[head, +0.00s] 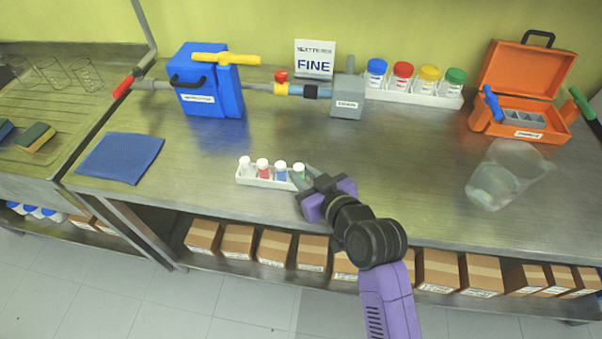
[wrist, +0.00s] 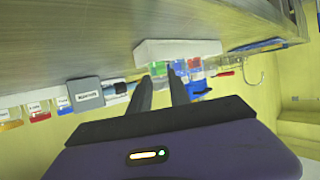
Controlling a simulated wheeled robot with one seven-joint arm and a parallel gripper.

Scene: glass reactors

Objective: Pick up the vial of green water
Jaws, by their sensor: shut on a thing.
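A small white rack (head: 262,181) stands on the metal bench and holds several small vials with white caps. The vial of green water (head: 299,173) is at the rack's right end. My gripper (head: 300,176) reaches in from the right and is shut on the green vial, which still appears to be in the rack. A red vial (head: 262,169) and a blue vial (head: 280,172) stand to its left, and a pale one (head: 244,166) is at the left end. The fingers partly hide the green vial.
A blue box (head: 209,92) with a yellow handle, pipes and a grey box (head: 347,98) stand behind. Large colour-capped jars (head: 402,77) stand at the back right. An orange toolbox (head: 527,95) and a clear bag (head: 507,177) lie right. A blue cloth (head: 121,158) lies left.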

